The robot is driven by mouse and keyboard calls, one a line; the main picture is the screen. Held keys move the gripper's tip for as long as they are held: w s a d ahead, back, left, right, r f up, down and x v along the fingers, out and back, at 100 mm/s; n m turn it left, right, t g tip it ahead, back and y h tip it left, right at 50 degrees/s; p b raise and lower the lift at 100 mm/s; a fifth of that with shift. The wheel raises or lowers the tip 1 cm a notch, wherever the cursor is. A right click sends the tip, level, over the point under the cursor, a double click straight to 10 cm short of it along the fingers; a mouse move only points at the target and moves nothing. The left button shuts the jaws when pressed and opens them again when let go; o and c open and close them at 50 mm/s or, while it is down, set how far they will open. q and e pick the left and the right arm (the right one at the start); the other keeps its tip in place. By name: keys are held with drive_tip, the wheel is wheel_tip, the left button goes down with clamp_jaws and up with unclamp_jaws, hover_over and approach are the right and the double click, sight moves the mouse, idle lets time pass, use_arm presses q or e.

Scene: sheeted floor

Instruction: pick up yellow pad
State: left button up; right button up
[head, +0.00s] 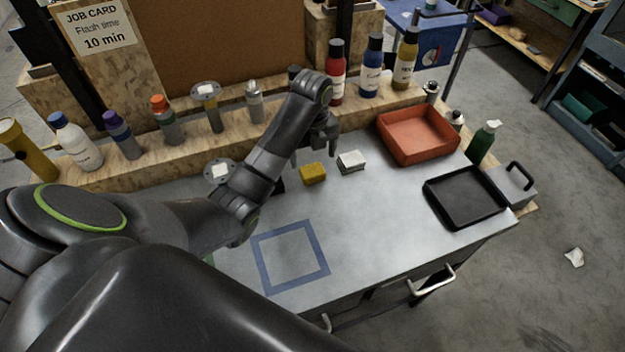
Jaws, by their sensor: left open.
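The yellow pad (313,173) lies on the grey worktop, a small block just left of a white pad (351,162). My left gripper (316,152) is above and behind the yellow pad in the picture, fingers pointing down, open and with nothing seen between the fingers. My arm reaches in from the left and covers part of the worktop left of the pad. The exact height of the fingers over the worktop is hard to tell. My right gripper is not in view.
An orange tray (418,133) and a black tray (465,196) stand on the right. Bottles, including a red one (337,72) and a blue one (371,68), line the wooden ledge (290,112) behind. A blue taped square (290,257) marks clear worktop in front.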

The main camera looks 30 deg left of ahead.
sight(313, 170)
use_arm(q)
drive_tip(key=shift+f+b, duration=0.9)
drive_tip(key=shift+f, duration=2.25)
drive_tip(key=c, duration=1.1)
drive_tip(key=shift+o, duration=0.2)
drive_tip(key=shift+w+a+r, duration=0.1)
drive_tip(key=shift+r, duration=1.3)
wheel_tip(313, 170, up, 6)
drive_tip(key=p, duration=0.4)
drive_tip(key=shift+f, duration=0.2)
drive_tip(key=shift+r+p, duration=0.8)
drive_tip(key=shift+p, duration=0.3)
